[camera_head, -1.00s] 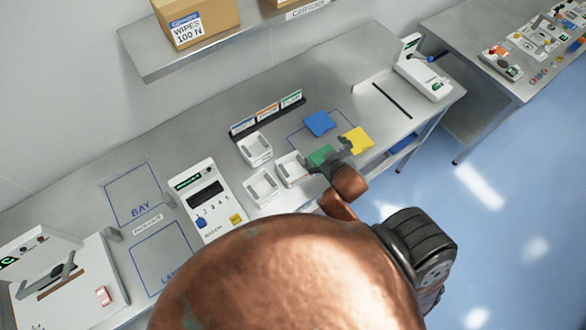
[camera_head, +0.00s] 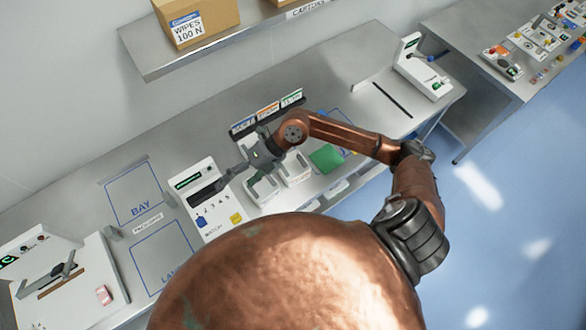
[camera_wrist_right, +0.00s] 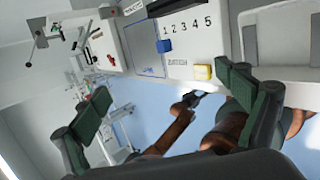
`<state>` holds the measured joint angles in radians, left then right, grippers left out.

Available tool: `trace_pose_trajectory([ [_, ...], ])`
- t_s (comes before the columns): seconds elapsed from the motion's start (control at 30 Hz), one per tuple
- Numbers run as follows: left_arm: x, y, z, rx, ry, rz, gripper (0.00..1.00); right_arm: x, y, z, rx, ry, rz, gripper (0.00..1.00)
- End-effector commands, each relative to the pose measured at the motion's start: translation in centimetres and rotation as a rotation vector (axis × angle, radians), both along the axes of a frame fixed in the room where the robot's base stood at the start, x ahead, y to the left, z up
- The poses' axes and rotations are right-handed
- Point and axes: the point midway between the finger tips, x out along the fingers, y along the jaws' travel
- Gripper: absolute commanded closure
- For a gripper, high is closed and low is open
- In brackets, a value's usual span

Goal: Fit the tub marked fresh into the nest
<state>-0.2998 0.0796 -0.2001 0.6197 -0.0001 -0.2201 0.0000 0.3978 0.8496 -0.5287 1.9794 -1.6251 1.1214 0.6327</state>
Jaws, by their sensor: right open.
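Small white tubs stand in the middle of the bench in the head view; two show, a front one (camera_head: 262,190) and one to its right (camera_head: 295,170). A third spot behind them is covered by my right gripper. I cannot read which tub is marked fresh, and I cannot make out the nest. My right gripper (camera_head: 213,182) is open and empty, above the bench between the tubs and the numbered white machine (camera_head: 190,182). In the right wrist view its fingers (camera_wrist_right: 170,125) are wide apart. A small dark gripper (camera_wrist_right: 190,98) on a copper arm, apparently my left, shows there; its jaws are unclear.
A card rack (camera_head: 268,115) stands behind the tubs. A green flat piece (camera_head: 326,158) lies to their right, under my right arm. Outlined bays (camera_head: 133,195) to the left are empty. A white device (camera_head: 62,262) stands far left. A shelf (camera_head: 190,50) overhangs the back.

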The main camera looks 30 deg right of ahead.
Motion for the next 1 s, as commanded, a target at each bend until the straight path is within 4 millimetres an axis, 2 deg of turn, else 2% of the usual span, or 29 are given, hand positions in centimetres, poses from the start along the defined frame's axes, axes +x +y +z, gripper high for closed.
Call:
trace_pose_trajectory([
  [0.03, 0.0, 0.0, 0.0, 0.0, 0.0, 0.0, 0.6, 0.7, -3.2, -2.2, -0.157, 0.006, 0.013, 0.07],
  [0.13, 0.0, 0.0, 0.0, 0.0, 0.0, 0.0, 0.6, 1.7, -9.9, -5.2, -0.44, 0.041, 0.006, 0.07],
  [0.2, 0.0, 0.0, 0.0, 0.0, 0.0, 0.0, 0.6, 2.4, -14.0, -6.1, -0.594, 0.062, -0.015, 0.07],
  [0.3, 0.0, 0.0, 0.0, 0.0, 0.0, 0.0, 0.6, 3.0, -18.3, -6.3, -0.745, 0.089, -0.048, 0.07],
  [0.33, 0.0, 0.0, 0.0, 0.0, 0.0, 0.0, 0.6, 3.1, -19.2, -6.3, -0.775, 0.096, -0.056, 0.07],
  [0.4, 0.0, 0.0, 0.0, 0.0, 0.0, 0.0, 0.6, 3.2, -20.6, -6.3, -0.822, 0.106, -0.069, 0.07],
  [0.5, 0.0, 0.0, 0.3, 0.0, 0.0, 0.0, 0.6, 3.2, -21.3, -7.1, -0.845, 0.114, -0.076, 0.07],
  [0.77, 0.0, 0.0, 1.2, 0.0, -0.001, 0.001, 0.6, 3.1, -21.4, -9.7, -0.843, 0.115, -0.075, 0.07],
  [1.0, 0.1, 0.0, 2.3, 0.0, -0.002, 0.0, 0.6, 3.1, -21.5, -13.2, -0.841, 0.114, -0.073, 0.07],
])
